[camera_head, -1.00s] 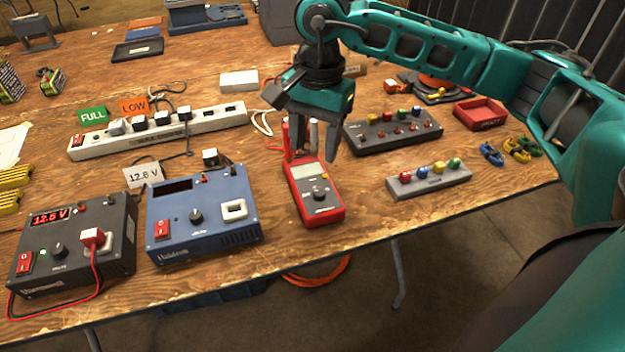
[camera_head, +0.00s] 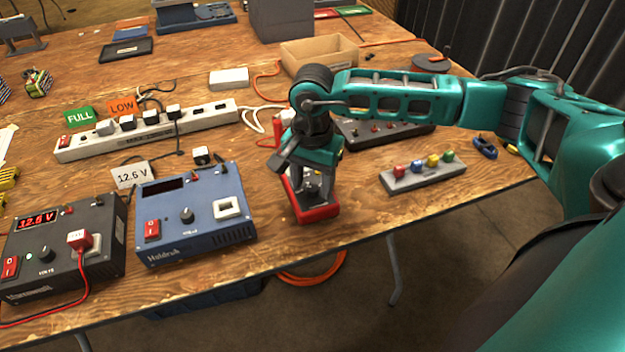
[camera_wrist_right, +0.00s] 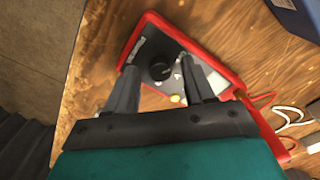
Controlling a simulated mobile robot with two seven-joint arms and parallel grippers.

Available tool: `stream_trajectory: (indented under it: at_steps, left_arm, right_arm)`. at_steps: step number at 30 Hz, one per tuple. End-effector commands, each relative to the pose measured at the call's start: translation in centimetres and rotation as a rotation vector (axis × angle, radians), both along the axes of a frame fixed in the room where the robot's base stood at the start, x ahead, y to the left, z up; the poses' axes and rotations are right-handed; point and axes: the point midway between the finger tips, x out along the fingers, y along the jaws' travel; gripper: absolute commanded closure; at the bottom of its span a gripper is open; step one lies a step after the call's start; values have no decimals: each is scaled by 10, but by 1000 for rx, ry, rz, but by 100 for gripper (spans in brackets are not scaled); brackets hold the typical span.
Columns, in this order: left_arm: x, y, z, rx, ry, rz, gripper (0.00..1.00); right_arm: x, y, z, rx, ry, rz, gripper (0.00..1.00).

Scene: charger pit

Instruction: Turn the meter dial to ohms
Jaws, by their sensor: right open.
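The red meter (camera_head: 318,213) lies on the table near its front edge, partly hidden under my right gripper (camera_head: 308,190). The dial shows between and just beyond the fingertips. I cannot tell whether the fingers touch it or what the dial points to. My left gripper is not in view.
A blue power supply (camera_head: 192,240) stands left of the meter, and a dark one (camera_head: 95,262) reads 12.6 V. A grey block with coloured knobs (camera_head: 405,184) is to the right. A dark panel (camera_head: 395,140) is behind my gripper.

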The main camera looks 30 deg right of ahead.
Motion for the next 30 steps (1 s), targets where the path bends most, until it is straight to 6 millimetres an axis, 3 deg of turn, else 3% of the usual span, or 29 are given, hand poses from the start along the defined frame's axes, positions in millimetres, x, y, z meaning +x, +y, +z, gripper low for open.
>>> stream_trajectory:
  at_steps: [7, 24, 30]
  left_arm:
    - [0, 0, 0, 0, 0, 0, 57]
    - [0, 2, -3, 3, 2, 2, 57]
    - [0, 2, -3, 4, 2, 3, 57]
  right_arm:
    - [0, 0, -1, 0, 1, 0, 47]
    - [0, 0, -1, 0, 1, 0, 100]
    - [0, 0, -1, 1, 1, -9, 100]
